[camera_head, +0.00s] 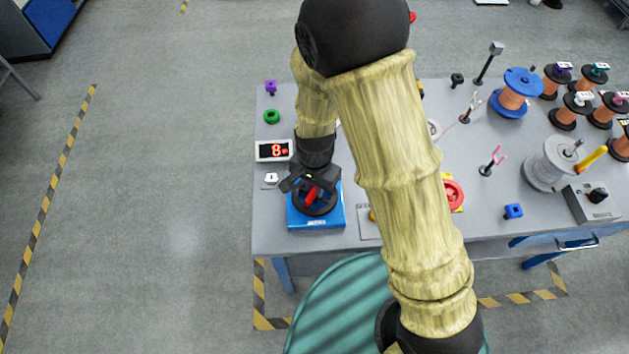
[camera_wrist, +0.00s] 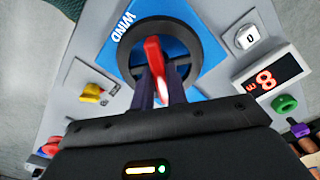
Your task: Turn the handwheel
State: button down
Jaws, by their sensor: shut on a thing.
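The handwheel (camera_head: 317,210) is a black ring on a blue base (camera_head: 332,220) at the table's left front. In the wrist view the handwheel (camera_wrist: 193,42) lies ahead of me, with "WIND" printed on the blue base (camera_wrist: 120,42). A red handle (camera_wrist: 154,52) stands up from it, and it also shows in the head view (camera_head: 310,197). My gripper (camera_wrist: 160,84) is shut on the red handle, its two dark fingers either side of it. In the head view my gripper (camera_head: 312,190) hides part of the wheel.
A display (camera_head: 273,150) reading 8 stands behind the base, near a white button block (camera_head: 270,179). A yellow knob (camera_wrist: 93,93) sits beside the base. Copper spools, including a blue one (camera_head: 517,92), and a grey control box (camera_head: 592,203) fill the table's right side.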

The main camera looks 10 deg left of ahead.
jog(key=shift+m+p, duration=0.65)
jog(key=shift+m, duration=0.55)
jog(key=c, duration=1.4)
grip_release()
jog(key=shift+r, duration=0.1)
notch_tip(320, 180, up, 17)
jog(key=p, duration=0.2)
jog(key=shift+r, duration=0.15)
